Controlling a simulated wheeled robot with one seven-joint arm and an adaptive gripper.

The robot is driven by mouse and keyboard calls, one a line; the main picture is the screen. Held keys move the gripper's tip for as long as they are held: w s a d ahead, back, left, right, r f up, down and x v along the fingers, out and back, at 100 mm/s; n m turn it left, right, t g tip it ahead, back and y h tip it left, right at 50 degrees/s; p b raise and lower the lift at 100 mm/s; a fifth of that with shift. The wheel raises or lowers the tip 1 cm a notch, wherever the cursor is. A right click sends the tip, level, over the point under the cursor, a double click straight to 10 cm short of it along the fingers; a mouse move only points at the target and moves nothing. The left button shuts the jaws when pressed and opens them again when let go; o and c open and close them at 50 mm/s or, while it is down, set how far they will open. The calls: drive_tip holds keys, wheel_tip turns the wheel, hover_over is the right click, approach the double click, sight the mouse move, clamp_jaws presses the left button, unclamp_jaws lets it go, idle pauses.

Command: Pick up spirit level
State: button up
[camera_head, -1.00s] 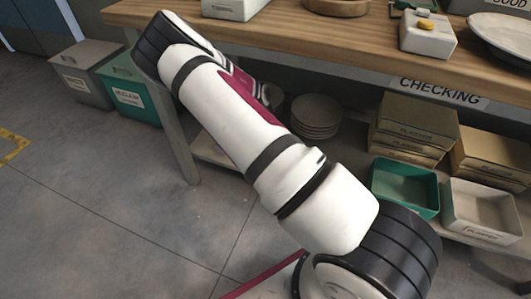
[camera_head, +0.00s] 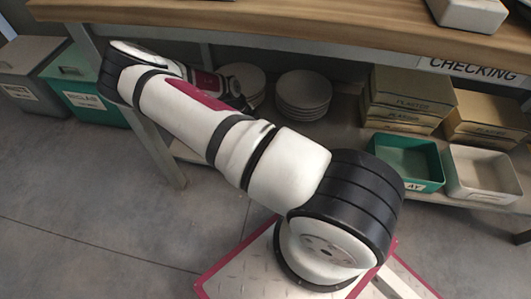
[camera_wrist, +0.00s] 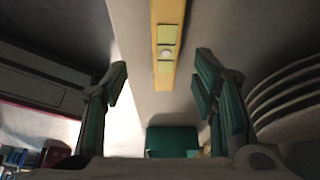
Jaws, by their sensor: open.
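The spirit level (camera_wrist: 166,42) is a yellow bar with pale-green windows and a round pale spot. It shows at the top middle of the wrist view, lengthwise, on a grey surface. My gripper (camera_wrist: 162,78) is open, with one green-padded finger on each side of the picture. The level lies ahead of the gap between the fingertips, and nothing is seen between the pads. I cannot tell the exact distance to it. In the head view my arm reaches under the workbench, and the gripper and the level are not visible there.
The workbench top (camera_head: 290,28) overhangs my arm. Plate stacks (camera_head: 303,95) stand on the lower shelf, and stacked plates (camera_wrist: 285,100) are close to the right finger in the wrist view. A green tray (camera_head: 408,160) and white tray (camera_head: 482,174) sit right. A green bin (camera_head: 85,92) stands left.

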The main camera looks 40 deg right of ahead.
drive_tip(key=b+x, duration=0.1)
drive_tip(key=x, duration=0.2)
drive_tip(key=shift+f, duration=0.1)
drive_tip(key=shift+w+d+b+x, duration=0.15)
drive_tip(key=shift+b+x, duration=0.6)
drive_tip(key=shift+x, duration=0.55)
drive_tip(key=shift+w+d+b+x, duration=0.15)
drive_tip(key=shift+b+x, duration=0.55)
drive_tip(key=shift+x, duration=0.55)
drive_tip(key=shift+s, duration=0.1)
clamp_jaws()
